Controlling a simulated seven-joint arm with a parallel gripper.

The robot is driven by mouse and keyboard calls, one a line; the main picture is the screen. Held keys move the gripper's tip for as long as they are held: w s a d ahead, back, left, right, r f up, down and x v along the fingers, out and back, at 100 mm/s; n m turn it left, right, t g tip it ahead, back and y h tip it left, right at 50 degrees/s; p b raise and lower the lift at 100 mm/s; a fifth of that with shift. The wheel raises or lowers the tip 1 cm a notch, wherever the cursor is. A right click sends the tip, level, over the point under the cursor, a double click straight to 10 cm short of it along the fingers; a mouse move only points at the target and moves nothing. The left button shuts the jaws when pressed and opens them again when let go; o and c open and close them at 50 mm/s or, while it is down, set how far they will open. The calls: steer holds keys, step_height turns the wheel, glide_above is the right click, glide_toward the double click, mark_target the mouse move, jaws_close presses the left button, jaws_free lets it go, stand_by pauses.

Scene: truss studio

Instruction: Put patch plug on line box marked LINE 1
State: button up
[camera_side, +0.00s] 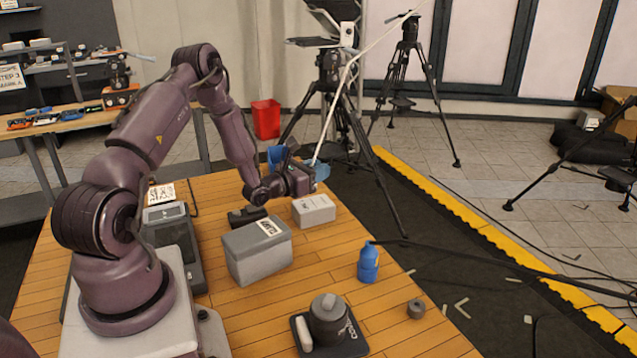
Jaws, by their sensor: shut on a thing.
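My gripper (312,178) is at the end of the arm, above the back right part of the wooden table. It is shut on a small blue piece (322,171), which I take to be the patch plug; its shape is mostly hidden by the fingers. A large grey box (257,258) with a white label on top stands below and to the left of the gripper. A smaller light grey box (314,211) stands almost under the gripper, with a gap between. I cannot read the label well enough to tell which box is LINE 1.
A blue bottle (369,264) stands at the table's right side. A grey lidded pot (328,320) sits on a dark tray in front, with a small dark ring (416,309) to its right. A dark device (175,246) is beside my base. Tripods stand behind the table.

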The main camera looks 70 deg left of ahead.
steer(key=shift+w+a+f, duration=0.15)
steer(key=shift+w+f, duration=0.05)
steer(key=shift+f, duration=0.15)
steer(key=shift+w+a+f, duration=0.1)
steer(key=shift+f, duration=1.55)
steer(key=o, duration=0.9)
steer(key=shift+f, duration=0.1)
